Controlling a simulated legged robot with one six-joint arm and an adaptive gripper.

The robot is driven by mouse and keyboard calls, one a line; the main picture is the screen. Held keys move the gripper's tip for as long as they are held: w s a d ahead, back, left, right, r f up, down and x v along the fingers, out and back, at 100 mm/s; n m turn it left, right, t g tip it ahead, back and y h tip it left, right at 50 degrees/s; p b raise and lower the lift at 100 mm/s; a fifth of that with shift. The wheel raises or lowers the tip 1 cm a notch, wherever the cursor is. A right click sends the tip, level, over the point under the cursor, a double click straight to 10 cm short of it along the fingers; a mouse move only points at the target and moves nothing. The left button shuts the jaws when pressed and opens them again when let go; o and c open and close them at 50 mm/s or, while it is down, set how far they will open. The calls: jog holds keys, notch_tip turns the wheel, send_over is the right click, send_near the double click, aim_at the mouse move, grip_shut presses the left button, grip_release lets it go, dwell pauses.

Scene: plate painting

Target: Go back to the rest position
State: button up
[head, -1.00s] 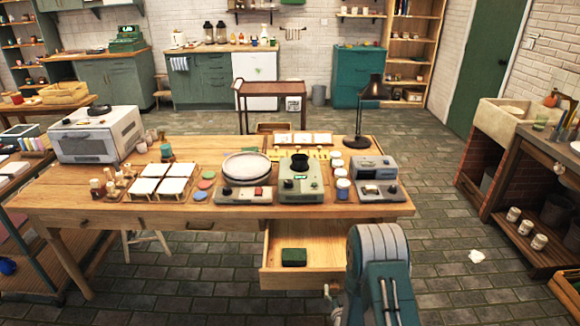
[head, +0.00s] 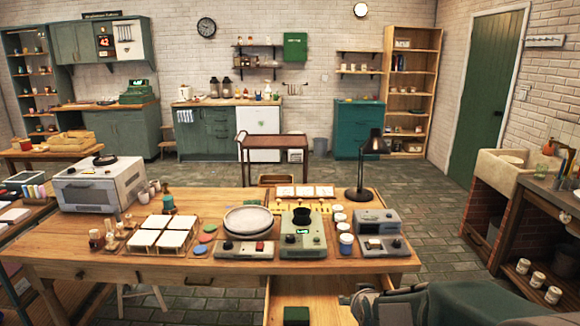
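My arm shows at the bottom right of the head view, folded low in front of the table and partly cut off by the frame edge. My gripper's fingers cannot be made out there. The wooden worktable (head: 120,268) stands ahead of me. An open drawer (head: 330,292) juts from its front, with a dark green block (head: 296,315) inside, cut off by the lower edge.
White square tiles (head: 163,235) lie left of the turntable, near a white oven-like box (head: 100,183). A black lamp (head: 368,165) stands at the table's right rear. A stone sink (head: 515,178) and wooden bench are at the right. The tiled floor (head: 435,225) between table and sink is clear.

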jog(key=s+r+g, duration=0.2)
jog(key=s+r, duration=0.3)
jog(key=s, duration=0.8)
jog(key=s+r+g, duration=0.2)
jog(key=s+r, duration=0.2)
jog(key=s, duration=0.9)
jog(key=shift+s+r+g, duration=0.15)
jog(key=shift+r+g, duration=0.2)
jog(key=shift+g, duration=0.05)
